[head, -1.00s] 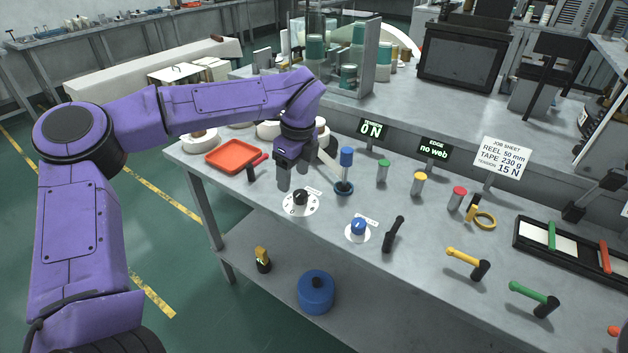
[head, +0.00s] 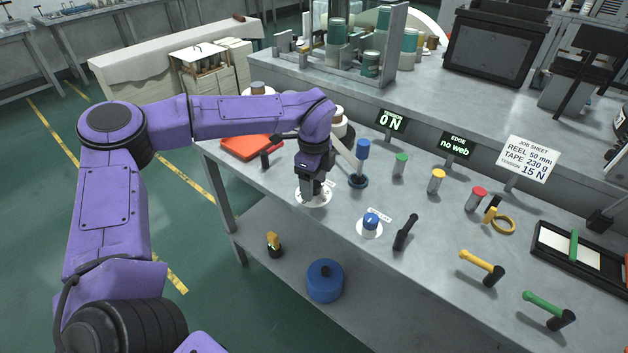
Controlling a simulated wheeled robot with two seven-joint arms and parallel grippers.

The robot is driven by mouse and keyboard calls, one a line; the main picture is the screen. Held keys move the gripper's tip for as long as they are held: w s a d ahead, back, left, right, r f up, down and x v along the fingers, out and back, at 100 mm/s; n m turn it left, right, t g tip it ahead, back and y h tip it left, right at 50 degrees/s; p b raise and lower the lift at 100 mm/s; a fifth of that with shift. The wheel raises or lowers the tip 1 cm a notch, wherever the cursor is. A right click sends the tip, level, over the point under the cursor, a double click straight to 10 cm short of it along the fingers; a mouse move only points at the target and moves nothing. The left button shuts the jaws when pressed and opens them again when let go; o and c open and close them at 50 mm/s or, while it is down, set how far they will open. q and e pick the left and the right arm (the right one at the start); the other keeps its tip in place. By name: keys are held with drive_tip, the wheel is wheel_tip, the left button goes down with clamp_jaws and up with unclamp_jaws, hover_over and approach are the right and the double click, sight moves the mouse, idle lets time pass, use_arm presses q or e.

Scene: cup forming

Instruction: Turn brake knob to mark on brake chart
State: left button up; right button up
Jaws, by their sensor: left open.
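My left gripper (head: 311,194) points down over the round white dial plate (head: 323,201) near the table's front edge. Its jaws are open, with the fingers at the black knob that sits on this dial. The knob is mostly hidden behind the fingers, and I cannot tell whether they touch it. The dial's markings are too small to read. A second white dial (head: 363,234) with a blue knob (head: 371,219) and a small label lies to the right. The tension display (head: 391,121) reads 0 N. The job sheet (head: 528,159) gives tension 15 N. My right gripper is out of view.
A blue-handled upright tool (head: 362,155) stands just right of the gripper. A red tray (head: 250,147) lies to the left. A black lever (head: 405,233), a yellow-handled lever (head: 482,263) and a green-handled lever (head: 547,305) stand to the right. A blue drum (head: 324,281) sits on the lower shelf.

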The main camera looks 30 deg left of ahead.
use_arm(q)
drive_tip(key=c, duration=1.1)
drive_tip(key=shift+o, duration=0.2)
